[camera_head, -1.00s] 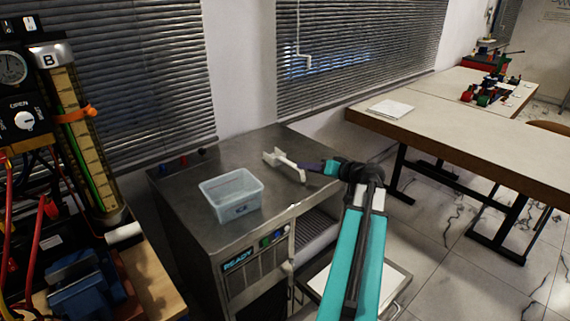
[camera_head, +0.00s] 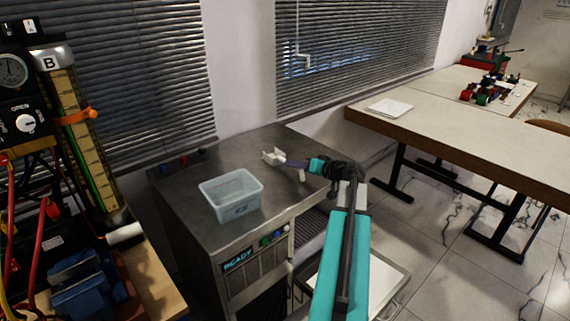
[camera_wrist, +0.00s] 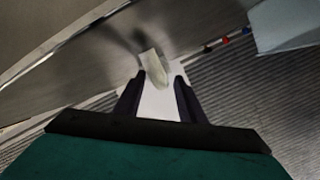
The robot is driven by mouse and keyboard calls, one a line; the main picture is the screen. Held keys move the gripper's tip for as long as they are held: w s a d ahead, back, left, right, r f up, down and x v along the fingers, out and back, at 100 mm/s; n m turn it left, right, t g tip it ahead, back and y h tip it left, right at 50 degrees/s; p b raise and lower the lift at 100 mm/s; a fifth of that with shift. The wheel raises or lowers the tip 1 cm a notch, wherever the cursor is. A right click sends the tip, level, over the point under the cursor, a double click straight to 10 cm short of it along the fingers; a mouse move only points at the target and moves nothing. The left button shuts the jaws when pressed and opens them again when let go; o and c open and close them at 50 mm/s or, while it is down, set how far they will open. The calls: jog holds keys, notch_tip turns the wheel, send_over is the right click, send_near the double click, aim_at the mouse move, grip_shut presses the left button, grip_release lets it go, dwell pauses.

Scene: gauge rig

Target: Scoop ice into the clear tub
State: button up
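The clear tub (camera_head: 232,210) stands upright on the metal top of the ice machine (camera_head: 190,215). Its pale side also shows at the upper right of the wrist view (camera_wrist: 285,25). A white scoop (camera_head: 272,157) lies on the same top, right of and behind the tub. My gripper (camera_head: 288,163) is low over the top at the scoop, hiding its middle in the head view. In the wrist view my two dark fingers (camera_wrist: 163,82) are apart. A pale part of the scoop (camera_wrist: 153,66) shows just past the fingertips. I cannot tell if they touch. No ice is visible.
An open drawer (camera_head: 385,290) juts from the machine's front, below my arm. A gauge panel with hoses (camera_head: 75,125) stands at the left. A long table (camera_head: 450,140) with a white sheet (camera_head: 390,108) is at the right. Blinds and wall close the back.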

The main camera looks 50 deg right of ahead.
aim_at(278, 158)
jog(key=shift+p+x, duration=0.55)
jog(key=shift+x, duration=1.55)
jog(key=shift+d+r, duration=0.1)
grip_shut()
